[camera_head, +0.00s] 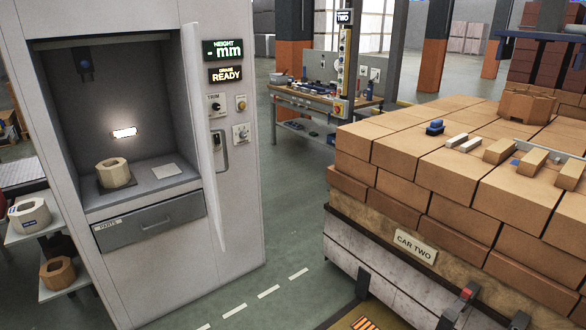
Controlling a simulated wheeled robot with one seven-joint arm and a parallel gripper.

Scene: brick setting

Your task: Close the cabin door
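The cabin (48,120) is a tall pale grey machine at the left with a lit recess. Its door (205,150) stands open at the right side of the recess, seen almost edge-on as a narrow white panel swung out toward me. A small dark handle or latch piece (217,141) shows near the door's edge. Inside, a cream ring-shaped block (113,172) sits on a dark plate on the cabin floor, beside a flat pale pad (167,171). My gripper is not in view.
The control panel (226,76) beside the door reads "HEIGHT - mm" and "READY". A closed PARTS drawer (150,222) lies under the recess. The brick-loaded cart (415,246), labelled CAR TWO, stands at the right. Open floor (290,262) lies between cabin and cart.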

